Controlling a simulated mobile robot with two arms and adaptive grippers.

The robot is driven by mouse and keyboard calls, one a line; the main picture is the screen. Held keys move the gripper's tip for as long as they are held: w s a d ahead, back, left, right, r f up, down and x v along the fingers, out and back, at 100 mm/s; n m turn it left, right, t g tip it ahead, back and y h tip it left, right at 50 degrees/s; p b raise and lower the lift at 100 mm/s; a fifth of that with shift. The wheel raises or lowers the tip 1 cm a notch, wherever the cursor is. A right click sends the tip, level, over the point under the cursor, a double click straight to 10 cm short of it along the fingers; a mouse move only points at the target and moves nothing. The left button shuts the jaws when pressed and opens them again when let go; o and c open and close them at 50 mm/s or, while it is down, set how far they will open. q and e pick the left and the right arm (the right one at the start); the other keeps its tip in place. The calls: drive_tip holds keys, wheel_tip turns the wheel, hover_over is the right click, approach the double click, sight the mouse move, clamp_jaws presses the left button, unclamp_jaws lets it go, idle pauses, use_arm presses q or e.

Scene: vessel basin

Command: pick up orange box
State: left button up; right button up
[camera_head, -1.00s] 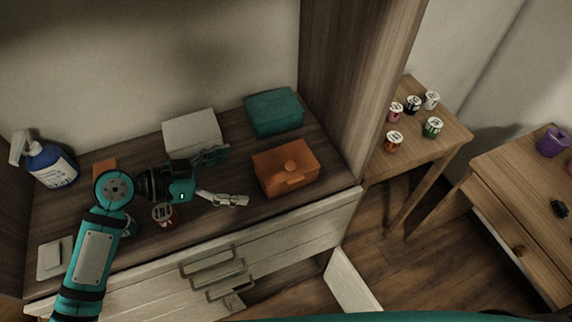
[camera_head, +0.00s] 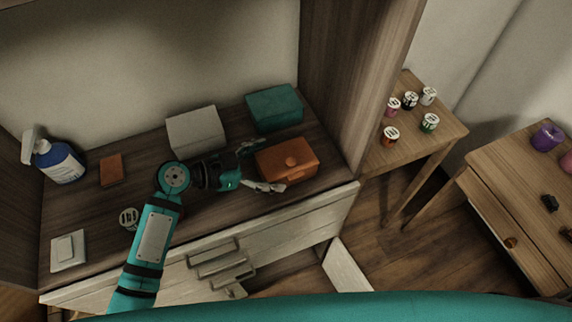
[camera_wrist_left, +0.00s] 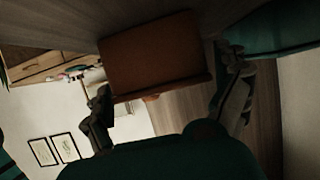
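The orange box (camera_head: 288,160) has a lid with a round knob and sits on the dark wooden counter at the right, near the front edge. My left gripper (camera_head: 262,168) is at the box's left end, with its fingers spread to the far and near sides of it. In the left wrist view the orange box (camera_wrist_left: 155,55) lies ahead between the two open fingers of the gripper (camera_wrist_left: 165,80). I cannot tell whether either finger touches it. My right gripper is not in view.
A teal box (camera_head: 274,108) stands just behind the orange box, and a grey box (camera_head: 196,131) behind my left arm. A wooden side panel (camera_head: 345,90) rises right of the orange box. A spray bottle (camera_head: 55,160) and small orange-brown block (camera_head: 111,170) stand at left.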

use_arm(q)
drive_tip(key=c, duration=1.1)
drive_tip(key=shift+c, duration=1.3)
drive_tip(key=shift+r, duration=0.1)
